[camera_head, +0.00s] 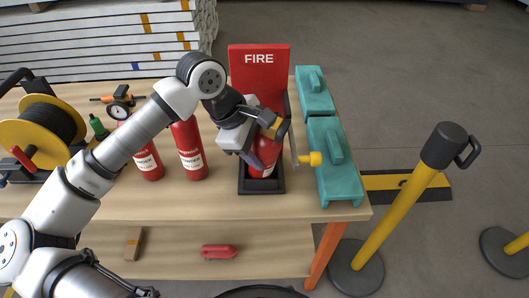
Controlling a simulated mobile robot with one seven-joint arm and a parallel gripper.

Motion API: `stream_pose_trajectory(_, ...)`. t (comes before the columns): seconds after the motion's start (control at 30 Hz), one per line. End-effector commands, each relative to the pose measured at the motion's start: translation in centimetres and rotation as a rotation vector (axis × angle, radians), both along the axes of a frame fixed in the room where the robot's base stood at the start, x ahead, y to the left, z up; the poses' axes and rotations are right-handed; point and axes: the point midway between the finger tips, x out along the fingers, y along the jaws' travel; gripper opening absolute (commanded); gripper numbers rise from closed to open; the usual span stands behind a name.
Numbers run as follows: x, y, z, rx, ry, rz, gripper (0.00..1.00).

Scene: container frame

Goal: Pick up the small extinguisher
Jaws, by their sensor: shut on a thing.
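A red extinguisher (266,155) with a pale label stands in a black stand (261,187), in front of a red FIRE board (259,66). My gripper (270,126) is at the top of this extinguisher and is shut on it. The gripper and wrist hide its head and much of its upper body, so the exact grip is not clear. Two more red extinguishers, one in the middle (189,150) and one at the left (149,160), stand on the wooden table. My arm partly covers the left one.
Teal cases (335,160) lie right of the stand. A yellow and black reel (42,125) and a gauge (118,111) are at the left. A yellow post (398,215) stands off the table's right edge.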

Motion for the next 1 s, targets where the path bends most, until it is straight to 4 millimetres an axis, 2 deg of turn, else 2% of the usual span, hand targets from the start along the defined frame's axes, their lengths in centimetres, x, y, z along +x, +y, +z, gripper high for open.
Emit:
stream_pose_trajectory(0.03,0.0,0.0,0.0,0.0,0.0,0.0,0.12)
stream_pose_trajectory(0.13,0.0,0.0,0.0,0.0,0.0,0.0,0.0)
stream_pose_trajectory(0.63,0.1,0.0,0.8,-0.001,-0.004,0.002,0.0)
stream_pose_trajectory(0.83,0.1,0.0,2.9,0.0,-0.004,0.001,0.0)
stream_pose_trajectory(1.0,0.1,0.0,5.9,-0.001,-0.005,0.0,0.0)
